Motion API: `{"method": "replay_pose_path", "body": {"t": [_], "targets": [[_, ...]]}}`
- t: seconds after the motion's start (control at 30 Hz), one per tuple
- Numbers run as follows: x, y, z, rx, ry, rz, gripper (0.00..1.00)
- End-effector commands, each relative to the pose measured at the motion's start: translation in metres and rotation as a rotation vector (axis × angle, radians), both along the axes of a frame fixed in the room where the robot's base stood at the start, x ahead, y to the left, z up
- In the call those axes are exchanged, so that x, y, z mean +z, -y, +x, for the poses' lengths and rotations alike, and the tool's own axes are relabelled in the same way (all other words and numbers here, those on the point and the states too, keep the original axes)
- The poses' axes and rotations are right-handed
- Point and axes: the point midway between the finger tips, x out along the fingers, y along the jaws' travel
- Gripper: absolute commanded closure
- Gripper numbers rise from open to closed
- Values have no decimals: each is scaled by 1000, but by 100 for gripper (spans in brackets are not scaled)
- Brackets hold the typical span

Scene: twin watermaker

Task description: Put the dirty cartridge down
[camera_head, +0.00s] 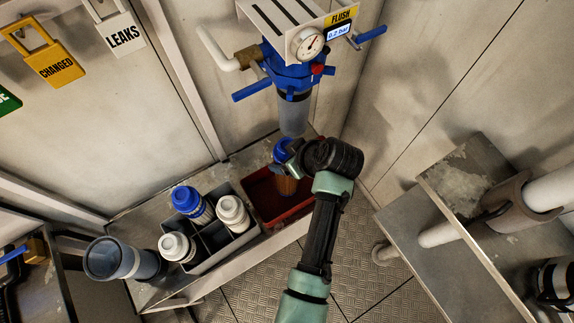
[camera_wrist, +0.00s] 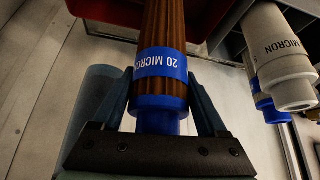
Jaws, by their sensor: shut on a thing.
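The dirty cartridge (camera_head: 287,186) has a brown pleated body and a blue cap. In the wrist view the cartridge (camera_wrist: 163,30) shows its blue end band marked "20 MICRON". My gripper (camera_wrist: 160,90) is shut on the blue end, one finger on each side; in the head view my gripper (camera_head: 287,158) covers part of it. The red tray (camera_head: 259,178) lies behind and below the cartridge in the head view, and its edge also shows in the wrist view (camera_wrist: 112,12). The brown body overlaps the tray's inside; whether it touches the floor of the tray I cannot tell.
Left of the red tray, a grey divided crate (camera_head: 228,254) holds a blue-capped cartridge (camera_head: 187,200) and two white ones (camera_head: 232,211). A clear blue-grey bowl (camera_head: 109,258) is at far left. The blue filter housing (camera_head: 294,80) with its gauge hangs above the tray.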

Motion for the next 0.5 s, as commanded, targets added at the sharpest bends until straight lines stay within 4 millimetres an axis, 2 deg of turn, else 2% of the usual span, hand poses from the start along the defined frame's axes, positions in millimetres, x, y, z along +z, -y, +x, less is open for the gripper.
{"method": "replay_pose_path", "body": {"t": [0.33, 0.5], "targets": [[-41, 0, 1, 1, 1, 0, 100], [-45, 0, 1, 1, 4, 0, 100]]}}
